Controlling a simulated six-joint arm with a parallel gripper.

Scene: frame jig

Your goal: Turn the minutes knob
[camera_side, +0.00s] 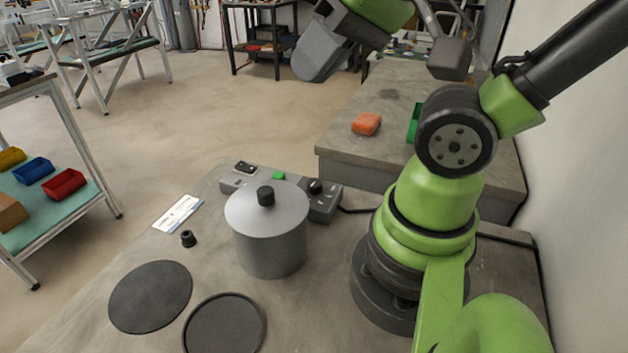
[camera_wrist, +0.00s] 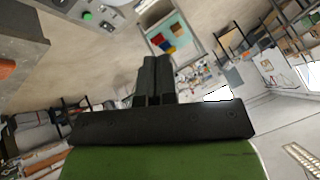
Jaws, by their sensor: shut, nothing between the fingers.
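A grey control box (camera_side: 323,207) stands on the table behind the metal pot in the side view. A black round knob (camera_side: 314,186) is on its right part, and a green button (camera_side: 278,175) is near its middle. The pot hides part of its front. I cannot read which knob is for minutes. In the wrist view the box (camera_wrist: 78,8) is cut off at the top left, with its green button (camera_wrist: 88,16) showing. My gripper (camera_wrist: 156,62) is shut and empty. In the side view it is high above the table, well clear of the box.
A lidded metal pot (camera_side: 270,235) stands close in front of the box. A small black knob-like piece (camera_side: 188,239), a white card (camera_side: 179,214), a dark disc (camera_side: 151,297) and a round dark tray (camera_side: 262,325) lie nearby. An orange block (camera_side: 366,124) lies on the rear bench.

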